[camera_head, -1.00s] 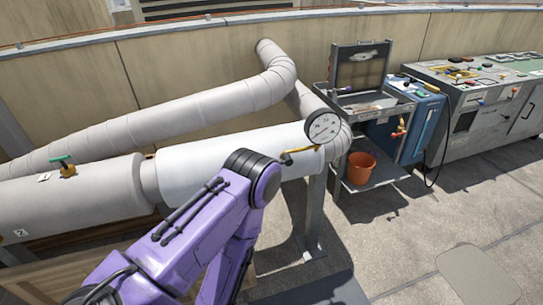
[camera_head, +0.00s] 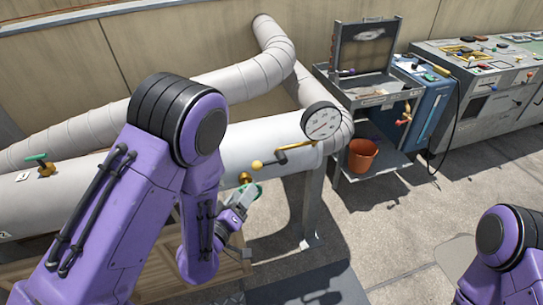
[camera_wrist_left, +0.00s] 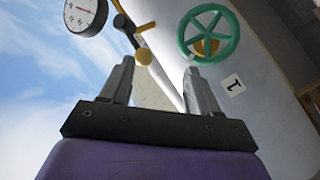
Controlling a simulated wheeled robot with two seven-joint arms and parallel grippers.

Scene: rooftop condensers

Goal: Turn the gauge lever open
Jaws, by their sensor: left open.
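The gauge lever (camera_head: 285,152) is on the side of the pale pipe (camera_head: 285,172), just below the round white gauge (camera_head: 321,121). It is a dark bar with a yellow ball end and slants down to the left. In the left wrist view, the lever (camera_wrist_left: 127,28) is ahead and its yellow ball (camera_wrist_left: 144,57) appears between my fingertips, without visible contact. My left gripper (camera_wrist_left: 158,68) is open and empty. In the head view it (camera_head: 245,195) is below and left of the ball, partly hidden by my arm. My right gripper is not shown.
A green handwheel (camera_wrist_left: 208,33) is close to one left finger. Another green-handled valve (camera_head: 39,159) is on the pipe at left. An orange bucket (camera_head: 362,154) is on a cart shelf at right. Open floor (camera_head: 400,215) lies in front of the cart.

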